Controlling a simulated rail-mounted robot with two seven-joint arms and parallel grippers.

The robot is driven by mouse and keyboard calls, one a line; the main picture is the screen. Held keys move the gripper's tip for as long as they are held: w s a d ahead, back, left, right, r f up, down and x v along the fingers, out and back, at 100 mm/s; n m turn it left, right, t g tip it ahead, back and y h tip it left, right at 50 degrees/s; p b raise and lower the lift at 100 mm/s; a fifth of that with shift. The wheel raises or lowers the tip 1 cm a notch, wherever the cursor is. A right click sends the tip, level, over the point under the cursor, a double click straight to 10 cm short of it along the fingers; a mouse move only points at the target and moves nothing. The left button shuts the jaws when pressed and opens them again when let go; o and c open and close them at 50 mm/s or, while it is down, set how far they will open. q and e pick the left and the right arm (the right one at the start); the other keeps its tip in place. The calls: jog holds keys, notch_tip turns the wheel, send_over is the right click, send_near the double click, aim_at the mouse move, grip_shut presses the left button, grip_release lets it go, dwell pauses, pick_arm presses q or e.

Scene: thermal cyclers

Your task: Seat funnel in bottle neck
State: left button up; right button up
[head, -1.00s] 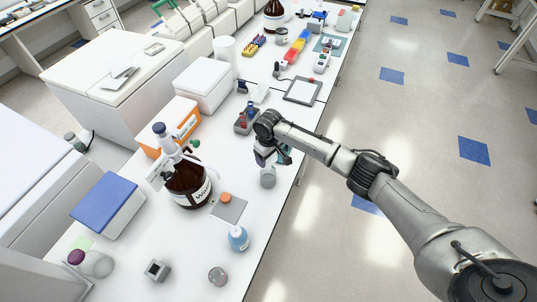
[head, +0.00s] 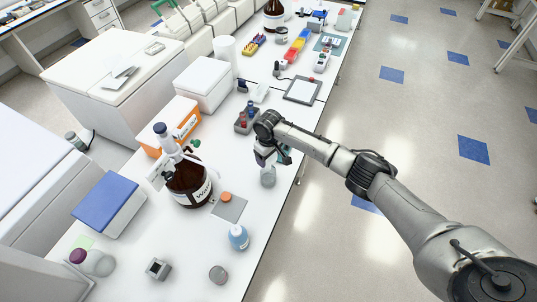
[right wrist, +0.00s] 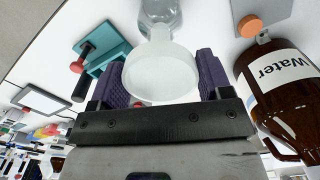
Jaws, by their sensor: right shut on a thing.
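My right gripper (right wrist: 160,88) is shut on a white funnel (right wrist: 160,72), its two purple fingers on either side of the wide bowl. In the head view the right gripper (head: 266,155) hangs over the right edge of the bench. A clear bottle (right wrist: 160,18) stands just beyond the funnel in the right wrist view; in the head view the bottle (head: 267,178) shows below the gripper. The funnel's bowl hides its stem and the bottle neck, so I cannot tell whether the stem is inside the neck. My left gripper is not in view.
A brown bottle labelled Water (head: 188,186) with a dispenser stands to the left. An orange cap (head: 226,197) lies on a grey mat (head: 231,210). A blue-filled bottle (head: 238,238) stands in front. A rack (head: 246,122) and tablet (head: 302,90) are farther back.

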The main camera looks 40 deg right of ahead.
dwell(0.3)
jog(key=shift+f, duration=0.55)
jog(key=shift+f+b, duration=0.45)
jog(key=shift+f, duration=0.05)
jog(key=o, duration=0.7)
notch_tip(320, 180, up, 14)
jog(key=shift+b, duration=0.35)
jog(key=shift+f, duration=0.1)
dwell(0.4)
